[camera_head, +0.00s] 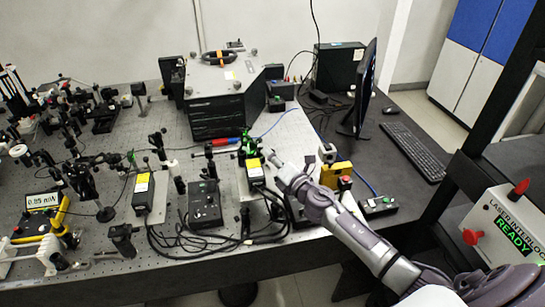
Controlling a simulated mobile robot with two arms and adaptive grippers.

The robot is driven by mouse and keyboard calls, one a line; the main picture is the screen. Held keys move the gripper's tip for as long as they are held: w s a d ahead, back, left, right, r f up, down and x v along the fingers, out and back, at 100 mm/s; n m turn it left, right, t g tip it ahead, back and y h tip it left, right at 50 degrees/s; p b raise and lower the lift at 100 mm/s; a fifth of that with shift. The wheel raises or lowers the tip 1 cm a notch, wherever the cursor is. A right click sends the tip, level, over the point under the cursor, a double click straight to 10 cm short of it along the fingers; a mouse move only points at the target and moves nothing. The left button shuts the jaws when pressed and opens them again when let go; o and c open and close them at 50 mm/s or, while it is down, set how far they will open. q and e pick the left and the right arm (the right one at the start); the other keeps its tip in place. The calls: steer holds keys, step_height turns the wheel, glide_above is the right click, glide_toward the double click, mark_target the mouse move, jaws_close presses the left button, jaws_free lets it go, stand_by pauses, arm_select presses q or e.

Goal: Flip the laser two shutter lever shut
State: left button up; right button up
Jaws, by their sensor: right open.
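Two black laser modules with yellow and white labels stand on the optical bench, a left one (143,196) and a right one (255,177). I cannot read which is laser two. Small green parts (245,147) show just behind the right module, and a green part (131,157) shows behind the left one; I cannot make out a lever's position. My right gripper (268,154) reaches in from the lower right, open, close to the right module's back end and the green parts. I cannot tell whether it touches them. My left gripper is out of view.
A black controller box (205,204) and loose cables lie between the modules. A yellow device with a red button (343,182) stands right of my gripper. The interlock box (508,226) reads READY. A monitor (362,87) and keyboard (413,151) are at the right.

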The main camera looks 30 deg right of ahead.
mark_target(260, 160)
jaws_close()
steer(key=r+n+p, duration=0.1)
steer(key=p, duration=0.2)
steer(key=r+n+g+p, duration=0.1)
steer(key=n+p, duration=0.1)
steer(key=p, duration=0.2)
steer(key=shift+w+a+r, duration=0.1)
steer(key=shift+a, duration=0.3)
steer(key=shift+a+n+g+h+p, duration=0.25)
steer(key=shift+n+g+h+p, duration=0.2)
steer(key=shift+n, duration=0.55)
steer(key=n, duration=0.1)
steer(key=a+n+g+h, duration=0.1)
steer(key=n, duration=0.1)
steer(key=a+n+h, duration=0.1)
steer(key=shift+w+a+r+g, duration=0.15)
steer(key=shift+w+r+g, duration=0.05)
steer(key=shift+w+g, duration=0.1)
steer(key=shift+n, duration=0.3)
